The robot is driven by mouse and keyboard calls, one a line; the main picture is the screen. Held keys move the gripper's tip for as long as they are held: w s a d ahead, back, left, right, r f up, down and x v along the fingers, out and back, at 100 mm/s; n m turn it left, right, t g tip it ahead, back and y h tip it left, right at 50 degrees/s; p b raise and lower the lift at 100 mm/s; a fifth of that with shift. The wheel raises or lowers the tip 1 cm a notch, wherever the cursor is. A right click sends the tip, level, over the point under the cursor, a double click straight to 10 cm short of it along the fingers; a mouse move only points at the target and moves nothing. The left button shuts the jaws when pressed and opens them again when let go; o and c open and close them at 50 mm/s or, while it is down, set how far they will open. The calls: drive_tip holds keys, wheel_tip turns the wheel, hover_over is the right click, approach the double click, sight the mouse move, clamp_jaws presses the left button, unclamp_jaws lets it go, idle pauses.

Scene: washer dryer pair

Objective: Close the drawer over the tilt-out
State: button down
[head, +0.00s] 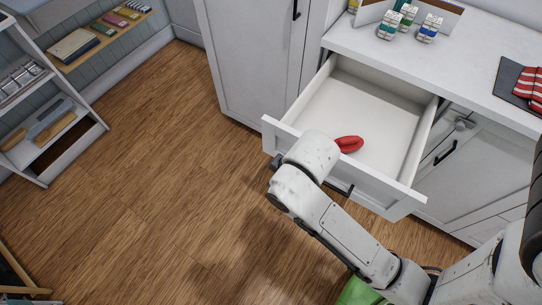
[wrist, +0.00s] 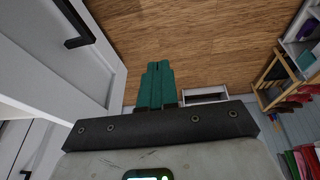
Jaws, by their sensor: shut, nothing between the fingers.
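The white drawer (head: 384,92) stands pulled well out from under the counter in the head view. The panel below the drawer is mostly hidden. My arm crosses in front of the drawer front, and my gripper is largely hidden behind the wrist there. In the wrist view my gripper (wrist: 157,68) has its green fingers together, empty, over the floor. A white panel with a black handle (wrist: 80,24) is at left; I cannot tell which.
The white counter (head: 440,55) holds several small jars (head: 428,28) and a dark mat with a striped red cloth (head: 535,87). A tall white cabinet (head: 248,50) stands left of the drawer. Shelves (head: 50,110) stand far left. The wooden floor (head: 150,160) between is clear.

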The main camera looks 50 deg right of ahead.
drive_tip(key=w+f+n+g+h+b, duration=0.1)
drive_tip(key=w+f+n+h, duration=0.1)
drive_tip(key=w+f+n, duration=0.15)
drive_tip(key=n+g+h, duration=0.2)
drive_tip(key=n+h, duration=1)
drive_tip(key=n, duration=0.3)
approach(274, 145)
drive_tip(key=p+x, duration=0.1)
drive_tip(key=x, duration=0.5)
drive_tip(key=shift+d, duration=0.25)
drive_tip(key=d, duration=1.1)
drive_tip(key=w+d, duration=0.1)
drive_tip(key=d, duration=0.5)
drive_tip(key=shift+f, duration=0.1)
drive_tip(key=d+b, duration=0.2)
drive_tip(key=d, duration=0.5)
drive_tip(key=w+d+b, duration=0.1)
drive_tip(key=d+b, duration=0.2)
drive_tip(key=d, duration=0.4)
drive_tip(key=d+b, duration=0.3)
drive_tip(key=d, duration=0.4)
drive_tip(key=shift+w, duration=0.4)
drive_tip(key=shift+d, duration=0.25)
drive_tip(key=shift+w+d+r, duration=0.1)
drive_tip(key=shift+w+r, duration=0.05)
drive_tip(key=shift+r, duration=0.1)
